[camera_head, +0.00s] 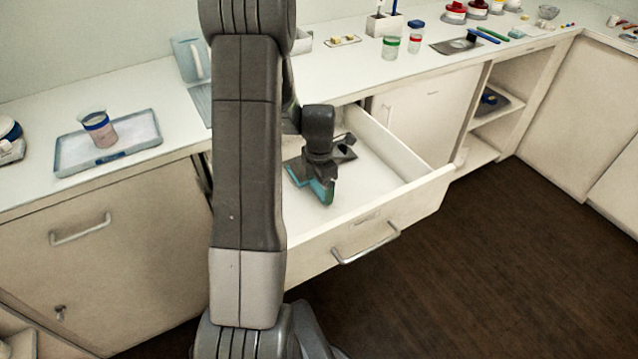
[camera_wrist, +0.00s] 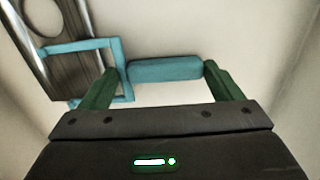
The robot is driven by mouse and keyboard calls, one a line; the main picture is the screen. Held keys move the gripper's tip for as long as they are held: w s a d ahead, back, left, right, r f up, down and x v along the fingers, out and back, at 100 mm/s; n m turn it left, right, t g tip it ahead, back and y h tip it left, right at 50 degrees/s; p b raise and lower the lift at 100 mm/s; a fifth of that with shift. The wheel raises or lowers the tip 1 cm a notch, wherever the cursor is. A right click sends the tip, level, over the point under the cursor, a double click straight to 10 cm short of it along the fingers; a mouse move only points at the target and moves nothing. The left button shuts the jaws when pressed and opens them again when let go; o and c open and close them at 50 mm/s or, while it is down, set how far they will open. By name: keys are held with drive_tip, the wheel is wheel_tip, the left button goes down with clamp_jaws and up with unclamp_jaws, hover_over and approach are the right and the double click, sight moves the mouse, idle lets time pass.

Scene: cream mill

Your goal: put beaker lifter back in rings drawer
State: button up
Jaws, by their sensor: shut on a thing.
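The rings drawer (camera_head: 408,205) is pulled out, with a pale, mostly bare floor. The teal beaker lifter (camera_head: 326,193) is inside its walls, partly hidden behind my gripper (camera_head: 320,178). In the wrist view the lifter shows a bar handle (camera_wrist: 165,71) between my two fingers and a square open frame to the left. My gripper (camera_wrist: 163,78) points down and is shut on the handle. I cannot tell whether the lifter touches the drawer floor.
A dark metal plate with a round hole (camera_wrist: 55,38) lies in the drawer beside the lifter's frame; dark items (camera_head: 344,146) show at the drawer's back. A tray (camera_head: 70,152) with a beaker (camera_head: 100,130) stands on the counter left. My arm hides the drawer's left side.

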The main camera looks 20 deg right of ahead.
drive_tip(key=shift+f, duration=0.1)
drive_tip(key=o, duration=0.8)
drive_tip(key=shift+o, duration=0.2)
wheel_tip(320, 180, up, 12)
drive_tip(key=shift+r, duration=0.2)
